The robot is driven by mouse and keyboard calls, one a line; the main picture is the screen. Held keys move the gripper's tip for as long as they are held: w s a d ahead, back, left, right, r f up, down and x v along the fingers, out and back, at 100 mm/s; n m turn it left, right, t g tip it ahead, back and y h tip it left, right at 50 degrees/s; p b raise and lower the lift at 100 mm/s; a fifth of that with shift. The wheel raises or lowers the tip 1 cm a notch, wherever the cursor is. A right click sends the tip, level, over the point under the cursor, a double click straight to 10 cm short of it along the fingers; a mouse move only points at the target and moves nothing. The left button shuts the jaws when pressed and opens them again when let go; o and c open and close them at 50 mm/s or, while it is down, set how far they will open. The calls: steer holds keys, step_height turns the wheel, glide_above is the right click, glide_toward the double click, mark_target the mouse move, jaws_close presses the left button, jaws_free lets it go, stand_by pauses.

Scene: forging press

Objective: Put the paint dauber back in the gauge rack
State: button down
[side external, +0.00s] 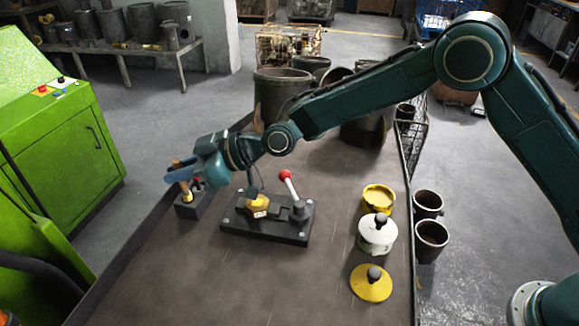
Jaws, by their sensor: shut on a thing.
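My gripper (178,174) is at the left side of the table, pointing left, and is shut on the paint dauber. The gauge rack (189,209), a small dark block, stands on the table directly under the gripper. The dauber's lower end is over or in the rack; I cannot tell which from this view. A small red part shows beside the gripper above the rack.
A black fixture plate (240,228) with a yellow part and a red-knobbed lever (286,175) stands right of the rack. A yellow pot (379,199), a white lidded pot (377,236) and a yellow lid (371,284) line the right side. The front table is clear.

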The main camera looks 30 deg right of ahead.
steer(key=shift+f, duration=0.85)
stand_by(0.5)
steer(key=c, duration=1.4)
jaws_free()
steer(key=shift+o, duration=0.2)
steer(key=shift+d, duration=0.1)
steer(key=v, duration=0.7)
steer(key=shift+r, duration=0.1)
steer(key=shift+r, duration=1.4)
